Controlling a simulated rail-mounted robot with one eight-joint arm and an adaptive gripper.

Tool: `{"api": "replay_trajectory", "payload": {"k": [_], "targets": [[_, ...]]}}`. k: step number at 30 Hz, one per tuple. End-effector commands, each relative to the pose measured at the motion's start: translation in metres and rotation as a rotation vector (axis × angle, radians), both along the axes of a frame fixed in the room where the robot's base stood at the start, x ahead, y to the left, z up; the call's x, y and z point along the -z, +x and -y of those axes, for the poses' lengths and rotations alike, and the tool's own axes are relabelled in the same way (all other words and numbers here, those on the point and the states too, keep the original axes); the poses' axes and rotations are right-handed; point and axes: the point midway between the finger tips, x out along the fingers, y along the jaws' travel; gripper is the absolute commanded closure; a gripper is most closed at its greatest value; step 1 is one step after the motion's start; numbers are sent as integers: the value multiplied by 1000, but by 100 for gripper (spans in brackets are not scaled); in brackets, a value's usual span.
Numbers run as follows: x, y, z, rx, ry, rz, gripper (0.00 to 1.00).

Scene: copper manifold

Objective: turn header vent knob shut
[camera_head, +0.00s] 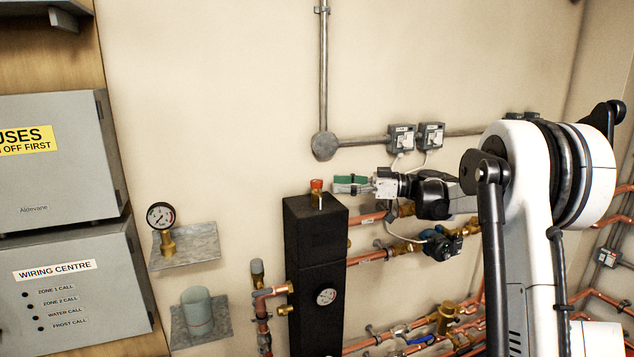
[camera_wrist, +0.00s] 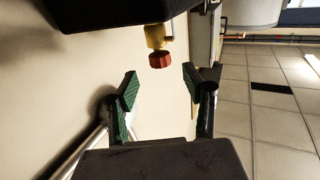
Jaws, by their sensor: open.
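The header vent knob (camera_head: 316,184) is a small red cap on a brass fitting on top of the black header (camera_head: 314,235) in the head view. In the wrist view the red knob (camera_wrist: 160,60) sits on its brass stem under the black block (camera_wrist: 110,8). My gripper (camera_head: 340,184) is just right of the knob in the head view, its green-padded fingers pointing at it. In the wrist view my gripper (camera_wrist: 160,82) is open, and the knob lies just beyond the fingertips, roughly centred between them. The gripper appears apart from the knob and empty.
A pressure gauge (camera_head: 161,216) on a wall shelf and a grey-green cup (camera_head: 197,308) stand left of the header. Copper pipes (camera_head: 385,251) run right of it below my arm. Grey switch boxes (camera_head: 402,139) are on the wall above. The wall left of the knob is clear.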

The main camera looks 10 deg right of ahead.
Motion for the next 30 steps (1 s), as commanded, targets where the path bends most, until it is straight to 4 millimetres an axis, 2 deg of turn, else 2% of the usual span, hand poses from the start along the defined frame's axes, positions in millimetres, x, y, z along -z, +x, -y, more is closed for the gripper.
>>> {"api": "replay_trajectory", "payload": {"k": [3, 9, 15, 24, 30], "targets": [[-1, 7, -23, -3, 0, 0, 54], [-1, 15, -50, -2, 0, 0, 54], [0, 20, -62, 0, -1, 0, 54], [0, 20, -64, 0, -1, 0, 54], [0, 20, -63, 0, -1, 0, 80]]}}
